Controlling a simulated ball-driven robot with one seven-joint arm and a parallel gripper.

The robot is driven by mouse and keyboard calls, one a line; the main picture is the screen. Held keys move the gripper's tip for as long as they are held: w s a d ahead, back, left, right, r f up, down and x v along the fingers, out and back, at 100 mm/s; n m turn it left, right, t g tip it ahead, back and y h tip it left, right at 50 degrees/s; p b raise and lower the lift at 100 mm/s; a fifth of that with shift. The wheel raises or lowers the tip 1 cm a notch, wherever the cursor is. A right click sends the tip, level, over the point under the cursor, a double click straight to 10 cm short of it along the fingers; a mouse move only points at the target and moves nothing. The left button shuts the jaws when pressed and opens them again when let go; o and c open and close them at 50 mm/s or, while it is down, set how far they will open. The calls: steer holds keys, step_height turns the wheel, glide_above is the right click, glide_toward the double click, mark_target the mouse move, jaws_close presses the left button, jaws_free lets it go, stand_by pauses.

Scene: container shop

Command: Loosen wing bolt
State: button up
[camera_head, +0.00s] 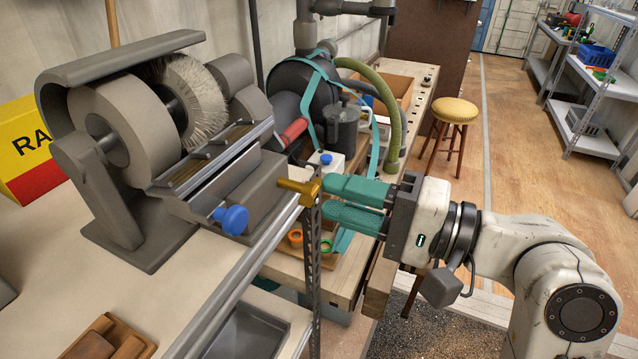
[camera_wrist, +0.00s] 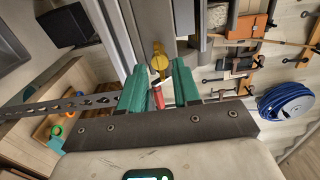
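The brass-yellow wing bolt (camera_head: 300,190) sticks out at the right end of the grey bench grinder's work rest (camera_head: 235,160). My gripper (camera_head: 325,198) has two teal fingers, one above the other in the head view. They are apart, with their tips right beside the bolt's head. In the wrist view the wing bolt (camera_wrist: 159,62) shows just ahead of the gap between the fingertips (camera_wrist: 160,72). The gap looks empty of the bolt. I cannot tell whether a fingertip touches it. A blue knob (camera_head: 232,219) sits on the front of the grinder.
A perforated metal upright (camera_head: 313,270) stands close below my fingers. A metal rail (camera_head: 230,285) runs along the bench edge. Behind are a wooden workbench (camera_head: 345,270) with a dark round machine (camera_head: 300,90) and a green hose (camera_head: 385,95). A stool (camera_head: 455,112) stands on open floor.

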mark_target(317, 191)
steer(key=shift+x, duration=1.9)
steer(key=shift+s, duration=0.1)
steer(key=shift+c, duration=0.3)
jaws_close()
